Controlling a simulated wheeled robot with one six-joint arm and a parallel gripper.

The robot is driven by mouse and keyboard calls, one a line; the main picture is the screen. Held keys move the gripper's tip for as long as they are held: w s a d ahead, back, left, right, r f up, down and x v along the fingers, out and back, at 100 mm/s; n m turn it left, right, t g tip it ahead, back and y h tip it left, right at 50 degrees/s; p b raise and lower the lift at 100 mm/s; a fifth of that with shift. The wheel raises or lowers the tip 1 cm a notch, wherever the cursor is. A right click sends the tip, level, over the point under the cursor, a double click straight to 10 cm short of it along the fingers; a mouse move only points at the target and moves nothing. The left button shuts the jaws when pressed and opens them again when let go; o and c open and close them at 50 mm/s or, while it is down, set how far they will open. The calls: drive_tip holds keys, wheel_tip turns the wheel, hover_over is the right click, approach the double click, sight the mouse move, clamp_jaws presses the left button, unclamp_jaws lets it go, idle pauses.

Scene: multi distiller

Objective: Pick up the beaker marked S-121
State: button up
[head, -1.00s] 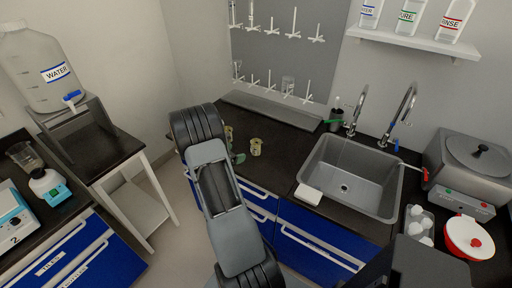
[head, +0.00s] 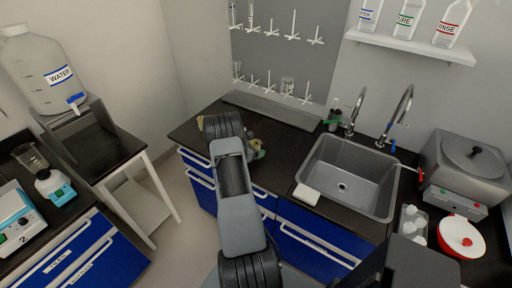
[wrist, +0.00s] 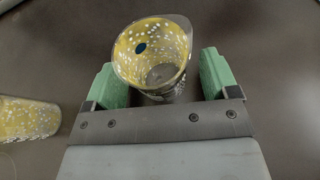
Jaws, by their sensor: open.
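A clear beaker with a yellow, white-speckled band (wrist: 152,52) stands between the two green finger pads of my open gripper (wrist: 162,80) in the wrist view. Small gaps show between the pads and the beaker. A dark blue-green spot shows on its inner wall. A second yellow speckled beaker (wrist: 28,118) is at the left edge, outside the jaws. No S-121 marking is legible on either one. In the head view, my arm partly hides the beakers on the black counter; a bit of one beaker (head: 256,145) shows beside the wrist.
A grey sink (head: 350,180) with two taps is to the right, with a white block (head: 307,194) at its near left edge. A pegboard (head: 278,50) with pegs and some glassware is on the wall behind. The counter left of the sink is largely clear.

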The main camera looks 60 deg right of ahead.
drive_tip(key=shift+s+d+f, duration=0.1)
drive_tip(key=shift+d+f, duration=0.1)
drive_tip(key=shift+d, duration=0.25)
drive_tip(key=shift+c, duration=0.2)
drive_tip(key=c, duration=1)
drive_tip(key=shift+o, duration=0.2)
drive_tip(key=shift+r, duration=0.1)
